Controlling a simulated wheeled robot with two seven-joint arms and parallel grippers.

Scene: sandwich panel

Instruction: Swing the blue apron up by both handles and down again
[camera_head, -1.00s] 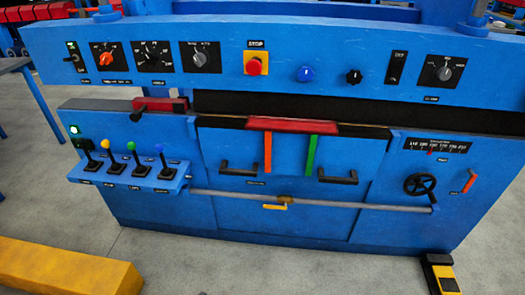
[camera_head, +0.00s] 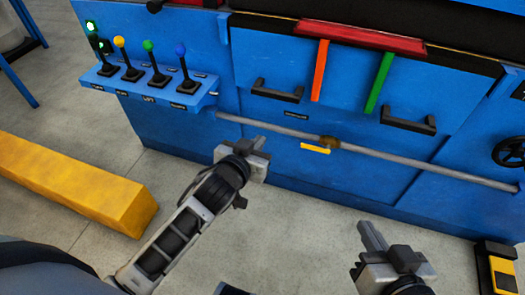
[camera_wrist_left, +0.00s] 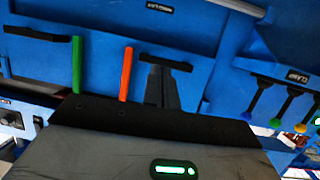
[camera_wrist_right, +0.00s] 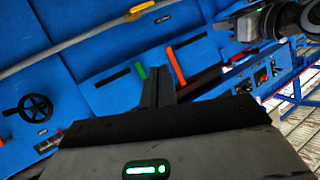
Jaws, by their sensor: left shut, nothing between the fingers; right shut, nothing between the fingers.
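The blue apron (camera_head: 345,95) is the panel on the machine's front and hangs flat against it. Its left black handle (camera_head: 278,92) and right black handle (camera_head: 408,120) are both free. My left gripper (camera_head: 260,144) is shut and empty, below the left handle and apart from it in the head view. In the left wrist view my left fingers (camera_wrist_left: 167,75) point toward a black handle (camera_wrist_left: 175,62) and overlap it. My right gripper (camera_head: 368,228) is shut and empty, low in front of the machine. In the right wrist view a handle (camera_wrist_right: 112,77) lies left of my right fingers (camera_wrist_right: 157,72).
An orange bar (camera_head: 320,70) and a green bar (camera_head: 379,82) stand between the handles. A grey rail (camera_head: 400,159) with a yellow pedal-like piece (camera_head: 315,148) crosses below. A lever shelf (camera_head: 150,90) juts out at left. A yellow beam (camera_head: 75,180) lies on the floor.

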